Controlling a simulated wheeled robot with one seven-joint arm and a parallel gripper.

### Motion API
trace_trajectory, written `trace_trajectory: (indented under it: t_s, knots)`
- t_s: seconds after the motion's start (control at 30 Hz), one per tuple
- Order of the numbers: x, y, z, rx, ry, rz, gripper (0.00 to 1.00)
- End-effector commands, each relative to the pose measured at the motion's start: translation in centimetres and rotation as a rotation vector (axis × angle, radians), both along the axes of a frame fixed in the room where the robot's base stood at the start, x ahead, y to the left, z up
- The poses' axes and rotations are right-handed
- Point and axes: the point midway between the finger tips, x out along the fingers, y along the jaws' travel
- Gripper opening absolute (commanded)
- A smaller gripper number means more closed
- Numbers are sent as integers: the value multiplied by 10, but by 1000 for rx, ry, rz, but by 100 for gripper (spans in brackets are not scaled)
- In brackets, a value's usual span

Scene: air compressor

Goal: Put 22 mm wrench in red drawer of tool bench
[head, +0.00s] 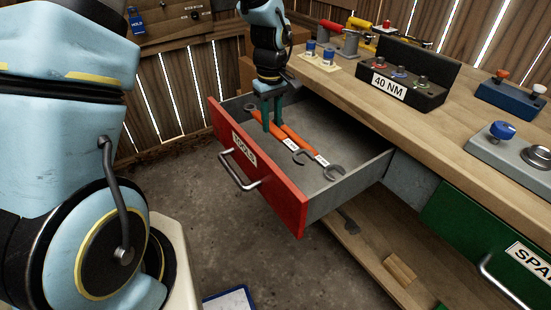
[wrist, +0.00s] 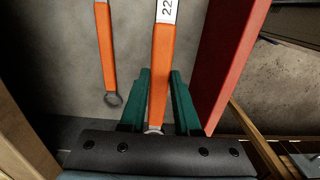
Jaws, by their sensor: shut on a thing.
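The red drawer (head: 285,200) of the tool bench is pulled open, with a "TOOLS" label and a metal handle on its front. My gripper (head: 271,128) reaches down into it. Its green fingers, also in the wrist view (wrist: 158,105), are shut on the orange handle of the 22 mm wrench (wrist: 163,62), whose label reads "22". This wrench (head: 277,131) lies along the drawer front, inside the drawer walls. I cannot tell whether it touches the drawer floor. Its far end is outside the wrist view.
A second orange-handled wrench (head: 303,145) lies in the drawer beside it, also in the wrist view (wrist: 105,50). The bench top (head: 455,115) carries a "40 NM" block (head: 400,85) and other fixtures. A green drawer (head: 470,225) is at right.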

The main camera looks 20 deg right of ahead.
Motion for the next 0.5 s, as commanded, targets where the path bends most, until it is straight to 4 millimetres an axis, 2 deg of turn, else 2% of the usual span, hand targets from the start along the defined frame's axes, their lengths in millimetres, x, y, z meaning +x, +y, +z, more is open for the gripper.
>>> trace_trajectory:
  t_s: [0.1, 0.3, 0.5]
  knots:
    - [0, 0, -6, 3, 3, 0, 0]
    - [-1, 1, -40, 3, 4, -1, 0]
    - [0, 0, -61, 2, 1, -1, 0]
